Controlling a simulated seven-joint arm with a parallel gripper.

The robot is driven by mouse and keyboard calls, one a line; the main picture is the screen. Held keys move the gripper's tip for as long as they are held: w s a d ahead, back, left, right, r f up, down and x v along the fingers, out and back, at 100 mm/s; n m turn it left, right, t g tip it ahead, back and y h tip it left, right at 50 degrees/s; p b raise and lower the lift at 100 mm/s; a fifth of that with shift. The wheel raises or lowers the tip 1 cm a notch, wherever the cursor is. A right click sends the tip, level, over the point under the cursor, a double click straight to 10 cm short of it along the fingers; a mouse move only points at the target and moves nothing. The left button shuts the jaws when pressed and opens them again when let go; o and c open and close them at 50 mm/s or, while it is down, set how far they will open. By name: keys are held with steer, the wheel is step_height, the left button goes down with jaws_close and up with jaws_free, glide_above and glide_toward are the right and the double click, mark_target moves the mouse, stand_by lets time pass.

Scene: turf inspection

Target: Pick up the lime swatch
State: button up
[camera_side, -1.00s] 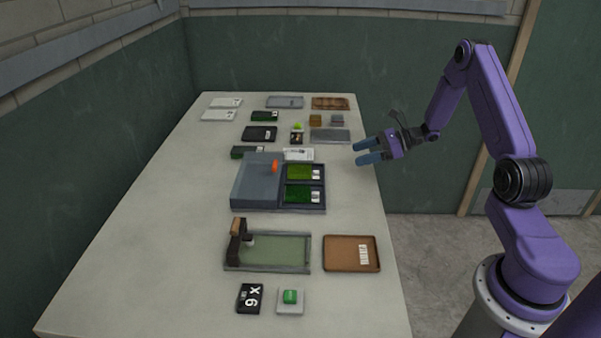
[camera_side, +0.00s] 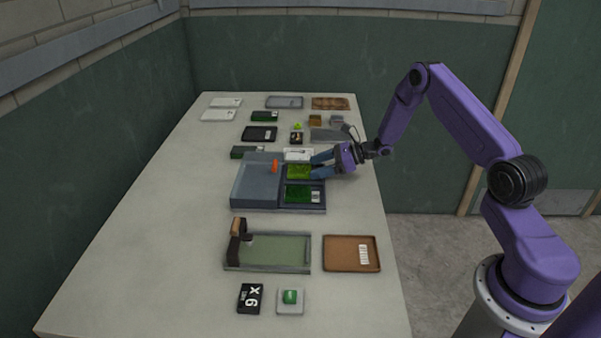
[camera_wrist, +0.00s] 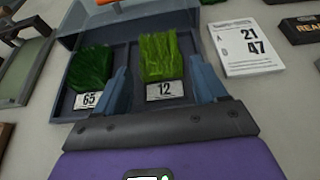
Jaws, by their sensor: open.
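The lime swatch (camera_side: 299,171) is a bright tufted grass piece in the far compartment of the blue-grey two-compartment tray (camera_side: 322,207). In the wrist view the lime swatch (camera_wrist: 160,55) stands in the right compartment, with a label reading 12 on its near edge. A darker green swatch (camera_wrist: 91,68), labelled 65, lies in the compartment beside it; it also shows in the side view (camera_side: 297,194). My gripper (camera_side: 316,165) is open at the right edge of the lime swatch. In the wrist view its fingers (camera_wrist: 162,78) flank the label end, with nothing held.
A blue-grey box with an orange knob (camera_side: 275,166) adjoins the tray's left side. A white card (camera_wrist: 246,47) reading A 21 47 lies just beyond the tray. A green pad with a wooden-handled tool (camera_side: 280,252) and a brown tray (camera_side: 350,255) are nearer. The table's left side is clear.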

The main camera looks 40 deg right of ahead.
mark_target(308, 168)
steer(key=shift+x, duration=1.65)
steer(key=shift+r, duration=0.1)
steer(key=c, duration=0.7)
steer(key=shift+r, duration=0.1)
